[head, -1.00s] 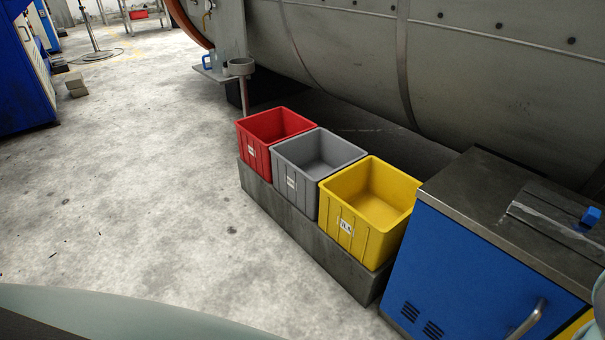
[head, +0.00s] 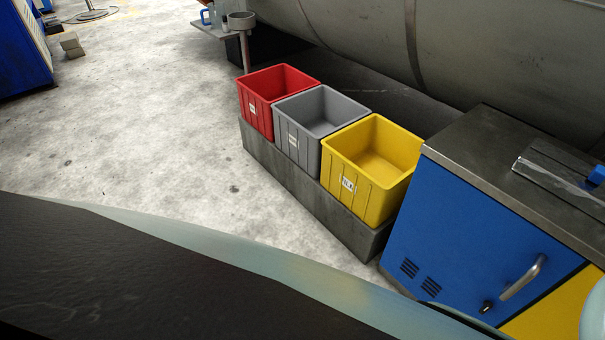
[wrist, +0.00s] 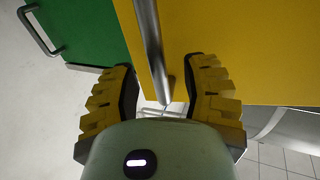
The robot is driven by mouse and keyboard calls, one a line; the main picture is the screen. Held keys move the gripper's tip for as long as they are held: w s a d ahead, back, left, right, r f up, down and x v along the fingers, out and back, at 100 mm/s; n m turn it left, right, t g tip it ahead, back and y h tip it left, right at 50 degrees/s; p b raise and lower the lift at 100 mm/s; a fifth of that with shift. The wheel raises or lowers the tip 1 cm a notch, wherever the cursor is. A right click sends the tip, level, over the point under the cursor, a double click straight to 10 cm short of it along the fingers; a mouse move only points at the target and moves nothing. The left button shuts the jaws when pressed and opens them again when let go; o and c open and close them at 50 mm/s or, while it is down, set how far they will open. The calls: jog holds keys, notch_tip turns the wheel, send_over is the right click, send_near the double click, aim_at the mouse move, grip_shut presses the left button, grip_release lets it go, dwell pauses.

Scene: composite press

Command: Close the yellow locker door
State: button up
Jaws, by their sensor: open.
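The yellow locker door (wrist: 245,50) fills the upper right of the wrist view, with a straight metal handle (wrist: 150,45) near its left edge. My gripper (wrist: 160,75) is open, with one finger on each side of the handle's near end. I cannot tell whether either finger touches it. In the head view only a corner of the yellow door (head: 560,305) shows at the lower right, beside the blue door (head: 480,235). My gripper is not visible there. How far the yellow door stands open cannot be told.
A green door (wrist: 85,30) with its own handle (wrist: 40,32) is at the wrist view's upper left. In the head view, red (head: 257,115), grey (head: 295,145) and yellow (head: 350,185) bins stand left of the locker. Open concrete floor (head: 150,130) lies further left.

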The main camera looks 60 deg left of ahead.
jog(key=shift+w+d, duration=0.3)
jog(key=shift+w, duration=0.25)
grip_shut()
dwell(0.4)
